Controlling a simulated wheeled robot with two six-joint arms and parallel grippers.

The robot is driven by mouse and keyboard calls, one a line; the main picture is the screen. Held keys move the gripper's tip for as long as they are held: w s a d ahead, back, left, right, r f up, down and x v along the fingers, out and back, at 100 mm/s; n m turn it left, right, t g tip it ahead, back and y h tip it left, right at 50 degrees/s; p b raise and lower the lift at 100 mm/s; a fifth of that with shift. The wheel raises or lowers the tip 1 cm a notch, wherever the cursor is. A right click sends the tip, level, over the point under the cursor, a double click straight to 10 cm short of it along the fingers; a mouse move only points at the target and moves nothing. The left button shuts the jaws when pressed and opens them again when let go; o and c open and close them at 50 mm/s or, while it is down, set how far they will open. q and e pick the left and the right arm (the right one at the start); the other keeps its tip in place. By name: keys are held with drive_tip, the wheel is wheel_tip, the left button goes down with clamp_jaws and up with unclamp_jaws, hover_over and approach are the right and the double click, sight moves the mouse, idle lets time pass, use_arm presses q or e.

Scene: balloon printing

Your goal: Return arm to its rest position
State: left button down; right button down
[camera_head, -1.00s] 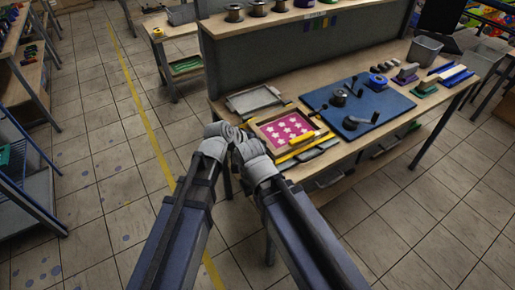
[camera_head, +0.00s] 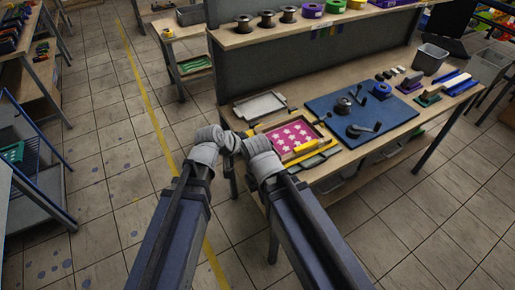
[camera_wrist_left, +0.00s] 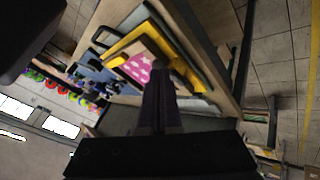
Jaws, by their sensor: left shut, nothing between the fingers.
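My left gripper (camera_wrist_left: 163,85) shows in the left wrist view as a dark narrow shape with its fingers together, holding nothing. Behind it in that view is the workbench with the pink, star-patterned printing frame (camera_wrist_left: 138,68). In the head view both of my arms reach up from the bottom edge to grey joints close together in front of the bench's left end. No gripper fingers show in the head view. The pink frame (camera_head: 291,134) lies on the bench top (camera_head: 330,165) just beyond my arms. My right gripper is hidden.
A blue mat (camera_head: 392,106) with dark tools lies on the bench. A blue metal rack (camera_head: 40,205) stands at left. Tiled floor with a yellow line is clear between.

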idle(0.3)
use_arm(q)
drive_tip(key=s+a+f+n+g+y, duration=0.1)
drive_tip(key=s+a+f+y, duration=0.15)
drive_tip(key=a, duration=0.45)
drive_tip(key=s+a+f+g+y, duration=0.1)
drive_tip(key=s+a+g+y, duration=0.15)
drive_tip(key=a, duration=0.35)
drive_tip(key=s+a+f+n+g+y, duration=0.1)
drive_tip(key=s+a+f, duration=0.15)
drive_tip(key=a, duration=0.45)
drive_tip(key=s+d+r+m+y, duration=0.1)
drive_tip(key=s+d+m, duration=0.3)
drive_tip(key=d, duration=0.6)
drive_tip(key=shift+s+d+g, duration=0.25)
drive_tip(key=shift+s+g, duration=0.1)
drive_tip(key=shift+s, duration=0.85)
